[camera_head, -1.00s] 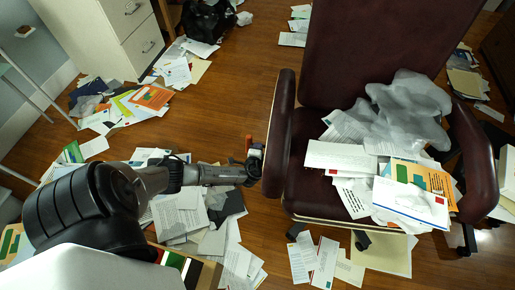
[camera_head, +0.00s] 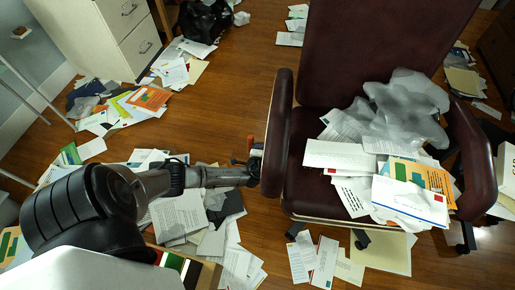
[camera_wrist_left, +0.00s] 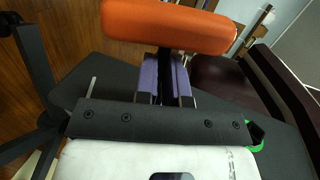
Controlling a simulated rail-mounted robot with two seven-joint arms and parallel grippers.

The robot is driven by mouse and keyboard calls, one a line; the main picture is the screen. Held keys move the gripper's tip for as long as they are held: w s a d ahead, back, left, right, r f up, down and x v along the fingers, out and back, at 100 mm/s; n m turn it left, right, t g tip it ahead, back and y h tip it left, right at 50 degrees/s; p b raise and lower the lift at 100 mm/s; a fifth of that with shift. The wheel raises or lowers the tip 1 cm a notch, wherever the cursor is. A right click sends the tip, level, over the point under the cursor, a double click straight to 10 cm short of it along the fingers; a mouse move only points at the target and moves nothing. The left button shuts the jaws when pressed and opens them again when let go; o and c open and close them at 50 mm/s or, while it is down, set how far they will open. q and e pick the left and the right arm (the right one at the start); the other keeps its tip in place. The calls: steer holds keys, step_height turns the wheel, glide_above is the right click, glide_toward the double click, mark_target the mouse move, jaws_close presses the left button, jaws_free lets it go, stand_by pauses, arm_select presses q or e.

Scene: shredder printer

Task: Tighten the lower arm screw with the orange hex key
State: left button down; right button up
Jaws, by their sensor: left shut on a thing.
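My left gripper (camera_head: 252,165) is beside the outer side of the left armrest (camera_head: 278,135) of the maroon office chair (camera_head: 345,55). In the left wrist view, the purple fingers of my left gripper (camera_wrist_left: 166,80) are shut on the orange hex key (camera_wrist_left: 168,27), whose wide orange handle fills the top middle. Small orange-red bits show at the gripper in the head view. The lower arm screw cannot be made out, and I cannot tell whether the key's tip touches it. My right gripper is not in view.
Papers and a grey translucent bag (camera_head: 400,110) lie on the seat. More papers (camera_head: 180,215) are scattered on the wooden floor under my left arm. A white drawer cabinet (camera_head: 125,35) stands at the upper left. Bare floor (camera_head: 225,110) lies left of the chair.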

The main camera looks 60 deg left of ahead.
arm_select(q)
steer(key=shift+w+d, duration=0.25)
steer(key=shift+w, duration=0.05)
stand_by(0.6)
steer(key=shift+w, duration=0.1)
stand_by(0.3)
steer(key=shift+d+f+t+y+b, duration=0.15)
steer(key=shift+t+y+b, duration=0.35)
steer(key=shift+b, duration=0.85)
steer(key=shift+a+f+t+y+b, duration=0.1)
steer(key=shift+t+y+b, duration=0.4)
steer(key=shift+b, duration=0.85)
